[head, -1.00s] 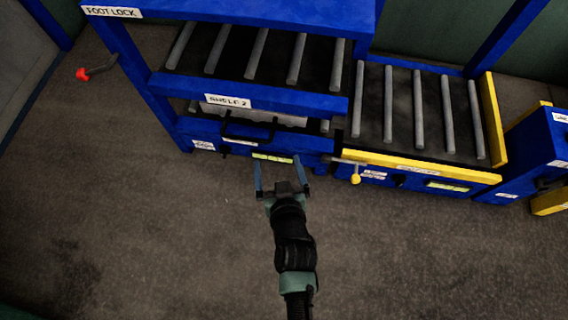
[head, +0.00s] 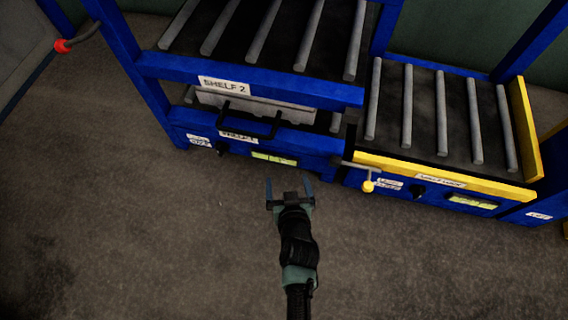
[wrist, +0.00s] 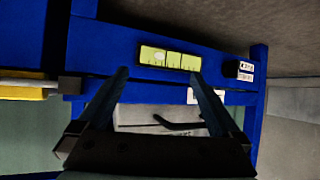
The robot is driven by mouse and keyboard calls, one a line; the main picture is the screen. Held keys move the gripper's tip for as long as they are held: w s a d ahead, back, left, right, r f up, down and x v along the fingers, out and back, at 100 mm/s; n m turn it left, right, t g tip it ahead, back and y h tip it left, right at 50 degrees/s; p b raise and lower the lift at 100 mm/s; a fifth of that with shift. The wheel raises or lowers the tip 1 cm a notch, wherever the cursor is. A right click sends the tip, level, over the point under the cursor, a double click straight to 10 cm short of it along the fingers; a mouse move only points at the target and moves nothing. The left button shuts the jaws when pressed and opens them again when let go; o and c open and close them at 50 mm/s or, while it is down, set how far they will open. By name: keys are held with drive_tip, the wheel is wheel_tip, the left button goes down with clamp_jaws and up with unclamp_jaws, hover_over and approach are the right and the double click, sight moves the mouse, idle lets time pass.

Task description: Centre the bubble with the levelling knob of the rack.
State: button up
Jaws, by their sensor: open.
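The blue rack (head: 340,95) has a yellow-green bubble level (head: 274,158) on its lower front beam. The level also shows in the wrist view (wrist: 180,60), which looks upside down. There the pale bubble (wrist: 159,56) sits left of the vial's middle. The rack's dark levelling knob (head: 221,149) is left of the level, beside a white label (head: 199,141).
A black handle (head: 249,122) projects above the level. At right, a yellow-edged roller table (head: 440,168) has its own knob (head: 417,191) and level (head: 473,202). A yellow-tipped lever (head: 368,186) sticks out between them. A red-tipped lever (head: 64,45) is far left. The floor in front is clear.

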drive_tip(key=shift+w+f, duration=0.1)
drive_tip(key=shift+w, duration=0.15)
idle(0.4)
